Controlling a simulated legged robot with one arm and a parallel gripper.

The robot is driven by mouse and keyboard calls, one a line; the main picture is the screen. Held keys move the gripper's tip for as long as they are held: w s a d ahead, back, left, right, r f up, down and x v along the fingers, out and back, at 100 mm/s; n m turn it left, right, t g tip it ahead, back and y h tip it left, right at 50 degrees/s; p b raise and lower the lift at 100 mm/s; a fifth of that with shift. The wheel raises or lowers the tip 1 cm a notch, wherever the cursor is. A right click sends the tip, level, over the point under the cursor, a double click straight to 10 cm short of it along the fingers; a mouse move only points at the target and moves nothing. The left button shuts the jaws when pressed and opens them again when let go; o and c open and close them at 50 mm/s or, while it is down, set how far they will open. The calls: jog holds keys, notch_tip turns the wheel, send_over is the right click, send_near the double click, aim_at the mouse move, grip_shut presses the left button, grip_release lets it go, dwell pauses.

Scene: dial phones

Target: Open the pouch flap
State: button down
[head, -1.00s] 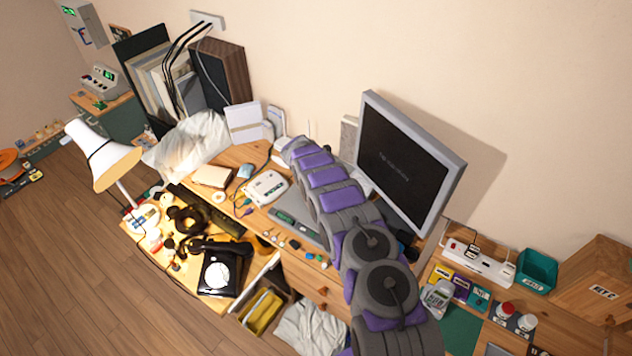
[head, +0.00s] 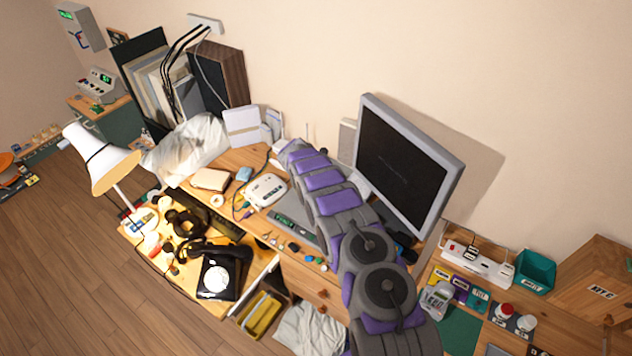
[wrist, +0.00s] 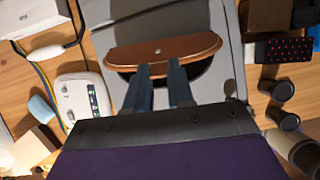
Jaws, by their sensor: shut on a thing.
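The brown pouch flap (wrist: 163,50), with a small pale stud, shows in the wrist view against a grey surface. A dark area (wrist: 200,78) shows below its lower edge. My gripper (wrist: 159,67) has its two blue-grey fingers at the flap's lower edge, closed on the flap. The fingers look a little apart, and the exact contact is hard to see. In the head view my arm covers the flap and the fingers.
In the wrist view a white device (wrist: 82,100) with buttons lies left of the gripper. Dark cylinders (wrist: 278,90) stand on the right. In the head view a monitor (head: 405,165) stands right of my arm, and a lit lamp (head: 98,160) and a black dial phone (head: 218,278) are left.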

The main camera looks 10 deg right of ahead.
jog(key=shift+a, duration=0.2)
jog(key=c, duration=1.2)
grip_release()
jog(key=shift+a, duration=0.2)
jog(key=shift+o, duration=1.2)
jog(key=shift+d, duration=0.15)
jog(key=shift+d+r, duration=0.1)
jog(key=shift+d, duration=0.15)
jog(key=v, duration=1.7)
jog(key=shift+a+b, duration=0.2)
jog(key=shift+b, duration=0.15)
jog(key=shift+c, duration=0.4)
